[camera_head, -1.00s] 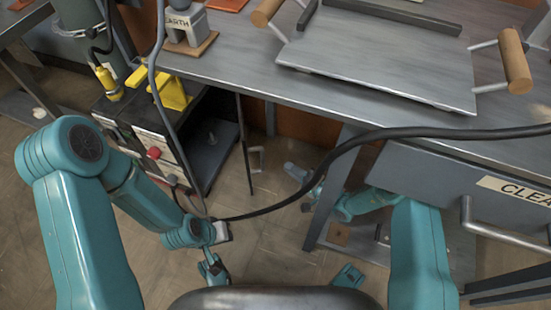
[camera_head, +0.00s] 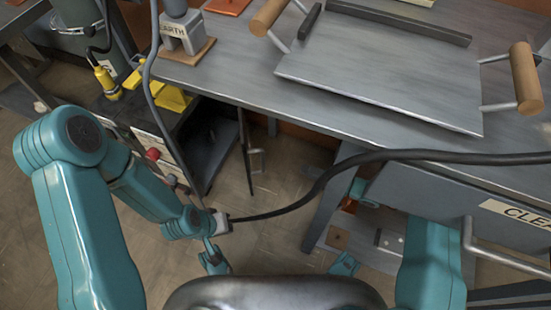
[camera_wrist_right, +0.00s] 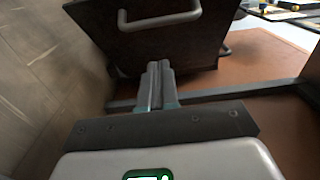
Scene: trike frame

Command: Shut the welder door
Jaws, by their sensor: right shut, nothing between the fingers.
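The welder (camera_head: 150,120) is a dark box with a yellow top fitting and a red knob, under the bench at left. Its door (camera_head: 246,150) stands open, seen nearly edge-on, with a small handle on its right side. In the right wrist view, a dark panel with a grey bar handle (camera_wrist_right: 160,18), apparently this door, stands just beyond my right gripper (camera_wrist_right: 157,80), which is shut and empty. Contact with the panel cannot be told. In the head view the right fingertips are hidden around the bench leg.
The grey bench (camera_head: 220,70) carries a wood-handled plate (camera_head: 390,65) and an EARTH block (camera_head: 185,32). A thick black cable (camera_head: 400,155) crosses in front of a bench leg (camera_head: 328,205). A drawer (camera_head: 430,190) with a bar handle is at right. Floor between welder and leg is clear.

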